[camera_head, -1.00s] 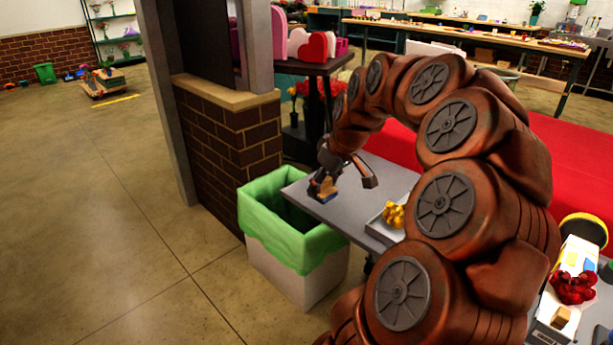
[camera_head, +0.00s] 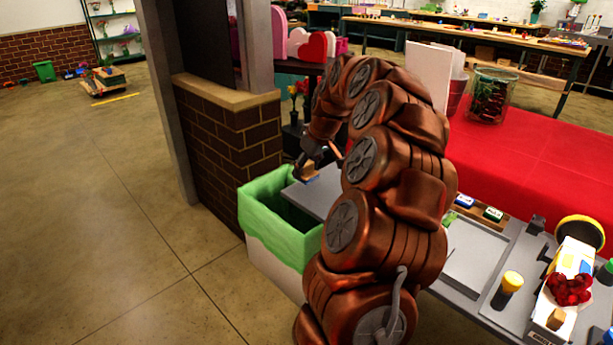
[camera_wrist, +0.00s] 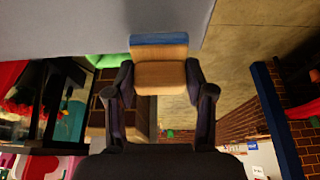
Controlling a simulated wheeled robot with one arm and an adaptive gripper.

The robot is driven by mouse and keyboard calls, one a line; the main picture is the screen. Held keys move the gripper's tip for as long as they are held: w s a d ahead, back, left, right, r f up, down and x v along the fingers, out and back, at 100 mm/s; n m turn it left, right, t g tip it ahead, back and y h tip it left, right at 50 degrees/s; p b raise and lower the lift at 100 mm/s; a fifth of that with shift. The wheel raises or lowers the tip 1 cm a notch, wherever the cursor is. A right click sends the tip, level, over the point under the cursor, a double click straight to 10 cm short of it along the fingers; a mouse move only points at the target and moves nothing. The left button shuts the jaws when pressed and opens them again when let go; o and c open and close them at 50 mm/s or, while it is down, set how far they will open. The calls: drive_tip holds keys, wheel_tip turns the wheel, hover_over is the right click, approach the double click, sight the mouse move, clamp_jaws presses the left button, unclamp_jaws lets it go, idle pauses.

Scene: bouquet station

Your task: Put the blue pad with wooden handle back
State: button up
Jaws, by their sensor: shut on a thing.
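The blue pad with wooden handle (camera_head: 311,176) is in my gripper (camera_head: 310,162), over the far left end of the grey table (camera_head: 319,196). In the wrist view its tan wooden handle (camera_wrist: 160,77) sits between the two dark fingers of my gripper (camera_wrist: 160,88), and the blue pad side (camera_wrist: 158,40) faces away from my palm. The pad's edge meets the grey tabletop (camera_wrist: 90,22) in that view; I cannot tell whether it touches. My arm hides the middle of the table in the head view.
A bin with a green liner (camera_head: 268,215) stands just left of the table end. A brick half wall (camera_head: 228,140) is behind it. On the right are a wooden rack (camera_head: 478,210) with two small blocks, a grey tray (camera_head: 474,250), and a white box (camera_head: 570,292). A red-covered table (camera_head: 540,160) lies behind.

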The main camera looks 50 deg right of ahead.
sight(309, 170)
drive_tip(key=shift+f, duration=1.6)
drive_tip(key=shift+f, duration=0.2)
drive_tip(key=o, duration=1.1)
drive_tip(key=shift+r, duration=0.1)
drive_tip(key=shift+r, duration=0.2)
drive_tip(key=v, duration=1.2)
drive_tip(key=shift+a, duration=0.15)
